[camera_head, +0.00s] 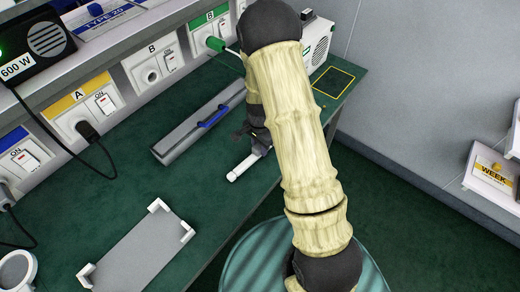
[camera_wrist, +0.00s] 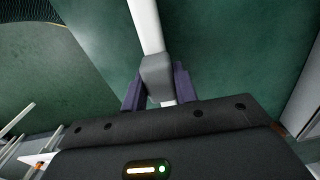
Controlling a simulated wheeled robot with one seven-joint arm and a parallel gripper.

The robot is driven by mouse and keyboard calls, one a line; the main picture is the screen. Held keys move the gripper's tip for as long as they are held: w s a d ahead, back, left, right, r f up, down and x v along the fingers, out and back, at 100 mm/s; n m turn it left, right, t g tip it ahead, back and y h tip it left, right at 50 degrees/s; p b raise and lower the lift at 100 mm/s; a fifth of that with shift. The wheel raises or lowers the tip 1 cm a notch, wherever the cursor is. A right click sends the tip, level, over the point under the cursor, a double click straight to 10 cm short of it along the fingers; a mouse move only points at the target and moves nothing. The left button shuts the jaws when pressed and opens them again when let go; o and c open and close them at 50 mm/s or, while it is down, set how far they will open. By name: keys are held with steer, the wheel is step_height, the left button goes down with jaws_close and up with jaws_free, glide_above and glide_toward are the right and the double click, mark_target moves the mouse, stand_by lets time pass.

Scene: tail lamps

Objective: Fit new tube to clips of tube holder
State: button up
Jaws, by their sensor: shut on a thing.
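The white tube (camera_head: 240,171) is in my gripper, above the green bench top in the head view. One end sticks out toward the lower left; the rest is hidden by my arm. In the wrist view the tube (camera_wrist: 147,25) runs up from between the dark purple fingers of my gripper (camera_wrist: 158,88), which is shut on it. A grey block (camera_wrist: 157,72) sits on the tube at the fingers. The long grey tube holder (camera_head: 180,143), with a blue part on it, lies on the bench left of my gripper. Its clips are too small to tell.
A grey tray (camera_head: 138,250) with white corner pieces lies at the front of the bench. A round stool (camera_head: 255,262) stands below the bench edge.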

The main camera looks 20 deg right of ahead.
step_height(320, 180, up, 8)
steer(key=shift+r, duration=0.25)
stand_by(0.5)
step_height(320, 180, up, 2)
steer(key=n+p, duration=0.1)
steer(key=p, duration=0.3)
steer(key=shift+w+d+n, duration=0.1)
steer(key=shift+n, duration=0.2)
step_height(320, 180, up, 5)
steer(key=n+p, duration=1)
steer(key=p, duration=0.8)
